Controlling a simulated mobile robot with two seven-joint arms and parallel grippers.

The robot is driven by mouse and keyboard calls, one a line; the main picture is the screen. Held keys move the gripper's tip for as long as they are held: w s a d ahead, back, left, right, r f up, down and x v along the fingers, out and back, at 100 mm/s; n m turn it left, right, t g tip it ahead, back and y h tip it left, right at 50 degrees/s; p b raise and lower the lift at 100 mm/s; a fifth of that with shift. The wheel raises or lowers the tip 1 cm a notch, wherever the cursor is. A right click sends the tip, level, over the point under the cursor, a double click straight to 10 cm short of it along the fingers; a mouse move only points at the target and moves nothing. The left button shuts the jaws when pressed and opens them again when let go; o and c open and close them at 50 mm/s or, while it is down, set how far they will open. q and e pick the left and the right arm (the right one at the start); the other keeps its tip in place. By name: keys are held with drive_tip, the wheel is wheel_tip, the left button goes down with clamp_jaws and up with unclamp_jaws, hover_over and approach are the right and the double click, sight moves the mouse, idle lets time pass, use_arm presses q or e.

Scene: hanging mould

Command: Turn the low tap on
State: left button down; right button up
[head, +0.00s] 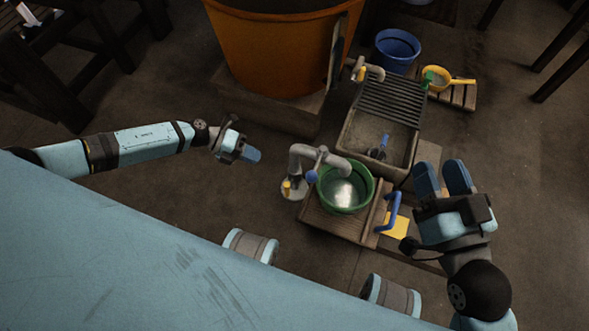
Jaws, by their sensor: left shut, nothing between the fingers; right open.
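A grey curved tap (303,152) stands on the floor at the near left of the green basin (324,188), its spout reaching over the basin. A small blue knob (311,177) and a yellow part (287,187) show on it. A second grey tap (374,71) with a yellow part stands farther back by the ribbed sink. I cannot tell for certain which is the low tap, or either one's valve position. My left gripper (252,155) is shut and empty, left of the near tap and apart from it. My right gripper (442,177) is open and empty, right of the basin.
The basin stands on a slatted wooden stand (330,227) with a blue handle (389,211) and a yellow piece (397,228) at its right. A stone sink (352,145), a large orange tub (275,55) and a blue bucket (398,48) stand behind. Floor left of the tap is clear.

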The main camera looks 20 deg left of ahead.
use_arm(q)
drive_tip(key=shift+d, duration=0.1)
use_arm(e)
drive_tip(key=shift+s, duration=0.1)
use_arm(q)
drive_tip(key=b, duration=0.4)
approach(317, 164)
drive_tip(key=s+d+f, duration=0.3)
drive_tip(key=s+f, duration=0.1)
drive_tip(key=shift+w+d+r, duration=0.15)
drive_tip(key=shift+d, duration=0.5)
use_arm(e)
wheel_tip(317, 164, down, 6)
drive_tip(key=g, duration=0.2)
drive_tip(key=shift+a+n, duration=0.15)
drive_tip(key=shift+n, duration=0.25)
use_arm(q)
drive_tip(key=shift+d, duration=0.2)
use_arm(e)
drive_tip(key=shift+r, duration=0.3)
